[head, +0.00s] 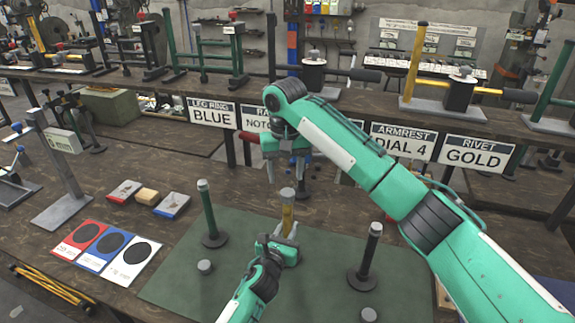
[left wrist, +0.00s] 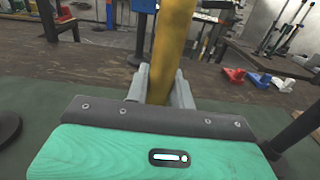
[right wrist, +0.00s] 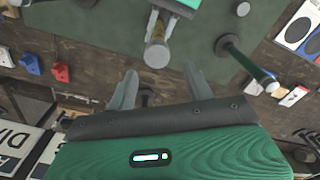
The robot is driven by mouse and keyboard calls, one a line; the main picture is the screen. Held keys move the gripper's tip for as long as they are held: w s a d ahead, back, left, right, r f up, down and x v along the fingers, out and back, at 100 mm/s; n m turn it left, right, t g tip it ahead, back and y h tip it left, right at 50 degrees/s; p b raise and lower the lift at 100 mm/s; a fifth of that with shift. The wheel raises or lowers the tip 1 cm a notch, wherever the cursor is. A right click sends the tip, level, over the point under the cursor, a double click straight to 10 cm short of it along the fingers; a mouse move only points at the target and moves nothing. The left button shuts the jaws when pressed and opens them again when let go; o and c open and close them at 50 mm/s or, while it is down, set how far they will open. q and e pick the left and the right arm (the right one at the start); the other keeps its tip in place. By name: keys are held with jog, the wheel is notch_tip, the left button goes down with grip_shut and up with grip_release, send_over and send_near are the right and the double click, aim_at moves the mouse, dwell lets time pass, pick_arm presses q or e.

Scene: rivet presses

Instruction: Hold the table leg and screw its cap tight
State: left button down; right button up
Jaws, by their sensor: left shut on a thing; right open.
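The yellow table leg (head: 287,217) stands upright on the green mat (head: 180,280). Its grey cap (head: 287,193) sits on its top end; how tight it is I cannot tell. My left gripper (head: 286,236) is shut around the leg below the cap, and the leg (left wrist: 173,45) rises between its fingers in the left wrist view. My right gripper (head: 291,175) is open and empty, pointing down just above the cap. In the right wrist view the cap (right wrist: 157,53) shows beyond the fingertips, apart from them. The leg's lower end is hidden by my left gripper.
A green leg (head: 208,210) and a black leg (head: 371,250) stand on round bases either side. Loose grey caps (head: 205,267) lie on the mat.

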aim_at(288, 192)
jog(key=n, duration=0.3)
jog(key=r+n, duration=0.1)
jog(key=n, duration=0.3)
jog(key=shift+r, duration=0.15)
jog(key=n, duration=0.5)
jog(key=shift+d+r, duration=0.2)
jog(key=shift+r, duration=0.15)
jog(key=shift+f, duration=4.05)
jog(key=c, duration=1)
jog(key=o, duration=1.2)
jog(key=shift+r, duration=0.1)
